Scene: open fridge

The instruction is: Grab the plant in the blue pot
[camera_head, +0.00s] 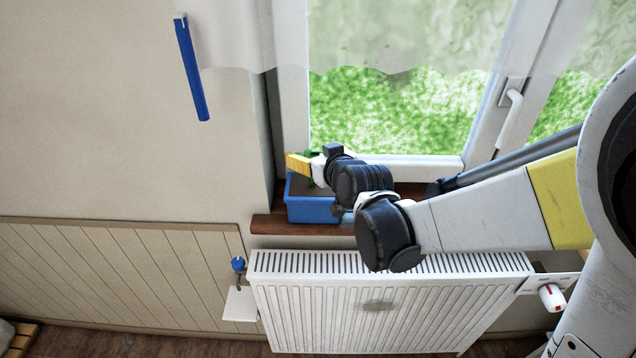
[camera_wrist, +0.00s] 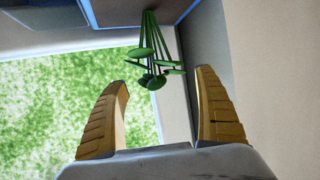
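The blue pot (camera_head: 312,209) stands on the brown window sill, in the left corner of the window. Only a little of its green plant (camera_head: 308,158) shows in the head view, beside my gripper (camera_head: 293,163). In the wrist view the plant (camera_wrist: 152,50) appears upside down, its thin stems and small round leaves hanging from the pot at the top edge. My gripper (camera_wrist: 162,85) is open, its two yellow fingers apart on either side of the leaf end. Nothing shows between the fingers but the plant ahead; I cannot tell how far away it is.
The window frame (camera_head: 410,164) is just behind my gripper, and the wall reveal is close on the left. The sill (camera_head: 278,227) is narrow. A white radiator (camera_head: 375,300) stands below it. A blue strip (camera_head: 191,68) hangs on the wall.

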